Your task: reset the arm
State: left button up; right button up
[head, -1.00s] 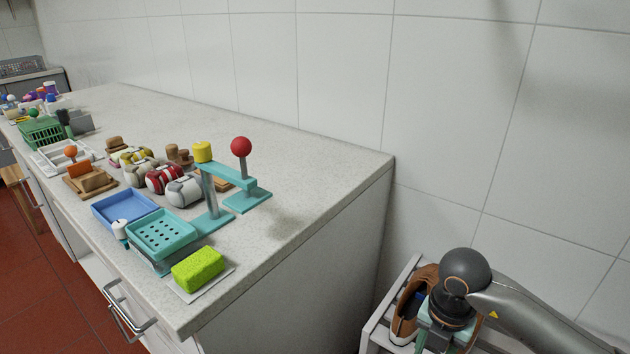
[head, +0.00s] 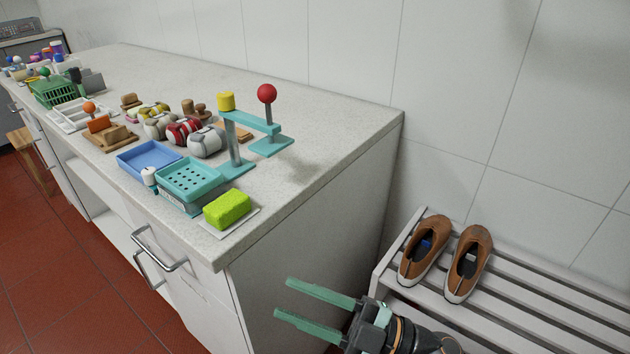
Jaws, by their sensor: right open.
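My right gripper (head: 300,308) is at the bottom of the head view, in front of the counter's end panel and left of the shoe rack. Its two green fingers point left and stand apart, with nothing between them. My left gripper is not in view. A pair of brown shoes stands on the rack, the left shoe (head: 425,250) beside the right shoe (head: 468,263). The gripper is apart from both shoes.
The white slatted rack (head: 545,290) stands by the tiled wall. The counter (head: 330,135) holds a green sponge (head: 228,209), a teal tray (head: 190,178), a blue tray (head: 148,158) and a teal stand with a red ball (head: 267,93). A drawer handle (head: 160,250) sticks out in front.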

jog(key=w+d+f+m+t+h, duration=0.5)
jog(key=d+f+m+t+h, duration=0.5)
jog(key=m, duration=0.6)
jog(key=s+d+f+m+g+h, duration=0.3)
jog(key=s+f+h, duration=0.15)
jog(key=f, duration=0.35)
jog(key=s+d+f+m+g+h, duration=0.2)
jog(key=s+d+f+g+h, duration=0.1)
jog(key=s+f, duration=0.4)
pick_arm(q)
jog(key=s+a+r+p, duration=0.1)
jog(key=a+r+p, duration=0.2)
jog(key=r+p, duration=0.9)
jog(key=p, duration=0.3)
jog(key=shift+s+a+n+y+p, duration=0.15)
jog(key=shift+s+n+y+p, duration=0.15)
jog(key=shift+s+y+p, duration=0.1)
pick_arm(e)
notch_tip(320, 180, up, 10)
jog(key=s+d+m, duration=0.1)
jog(key=s+d, duration=0.1)
jog(key=shift+d+f+g, duration=0.25)
jog(key=shift+d+g, duration=0.05)
jog(key=shift+d, duration=0.05)
